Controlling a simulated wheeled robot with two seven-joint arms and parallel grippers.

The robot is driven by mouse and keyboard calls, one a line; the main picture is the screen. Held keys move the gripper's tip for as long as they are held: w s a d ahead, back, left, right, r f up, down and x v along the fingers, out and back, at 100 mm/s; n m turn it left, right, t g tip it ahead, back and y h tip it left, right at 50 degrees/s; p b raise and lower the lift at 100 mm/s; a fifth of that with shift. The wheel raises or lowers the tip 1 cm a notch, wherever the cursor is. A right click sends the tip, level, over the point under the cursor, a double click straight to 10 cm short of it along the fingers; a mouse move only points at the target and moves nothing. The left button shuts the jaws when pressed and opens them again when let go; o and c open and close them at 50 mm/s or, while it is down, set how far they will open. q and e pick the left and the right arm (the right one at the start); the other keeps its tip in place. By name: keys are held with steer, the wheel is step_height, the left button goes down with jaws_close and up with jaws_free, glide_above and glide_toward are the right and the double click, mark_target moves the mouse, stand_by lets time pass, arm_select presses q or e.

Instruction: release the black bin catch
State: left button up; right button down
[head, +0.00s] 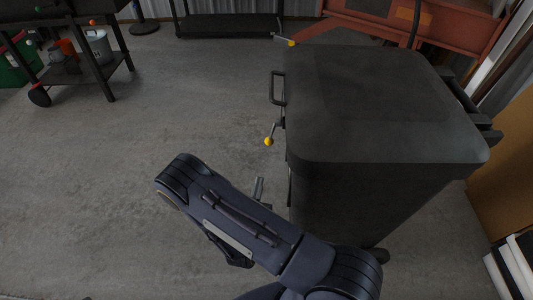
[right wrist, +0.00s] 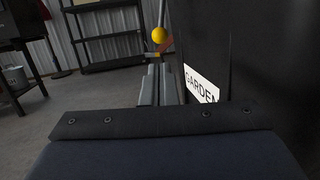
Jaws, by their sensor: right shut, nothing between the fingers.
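The black bin (head: 390,110) stands right of centre in the head view with its lid down. On its left side a metal catch lever ends in a yellow ball (head: 268,141), just below a black handle (head: 278,88). The yellow ball (right wrist: 159,35) also shows in the right wrist view, beyond my fingertips. My right gripper (head: 259,188) is shut and empty beside the bin's left side, apart from the ball. Its closed fingers (right wrist: 158,82) show in the wrist view; my arm hides part of the bin's lower side. My left gripper is out of view.
A second yellow-tipped lever (head: 291,43) sits at the bin's far left corner. A white GARDEN label (right wrist: 201,84) is on the bin's side. A dark cart (head: 75,65) stands far left and a low black shelf (head: 230,25) at the back. The floor left of the bin is clear.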

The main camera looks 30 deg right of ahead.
steer(key=b+x, duration=0.1)
steer(key=x, duration=1)
steer(key=shift+w+d+b, duration=0.2)
steer(key=shift+w+b, duration=0.05)
steer(key=shift+b, duration=0.05)
steer(key=shift+w, duration=0.1)
steer(key=w+d+r+m+t+h+b, duration=0.1)
steer(key=w+d+r+h+b, duration=0.1)
steer(key=w, duration=0.4)
steer(key=w+d+r+m+t+h+b, duration=0.1)
steer(key=w+d+r+t+h+b, duration=0.1)
steer(key=w+d+r+h+b, duration=0.1)
steer(key=shift+w+d+b, duration=0.45)
steer(key=shift+w+d, duration=0.65)
steer(key=shift+w, duration=0.25)
steer(key=shift+r, duration=0.1)
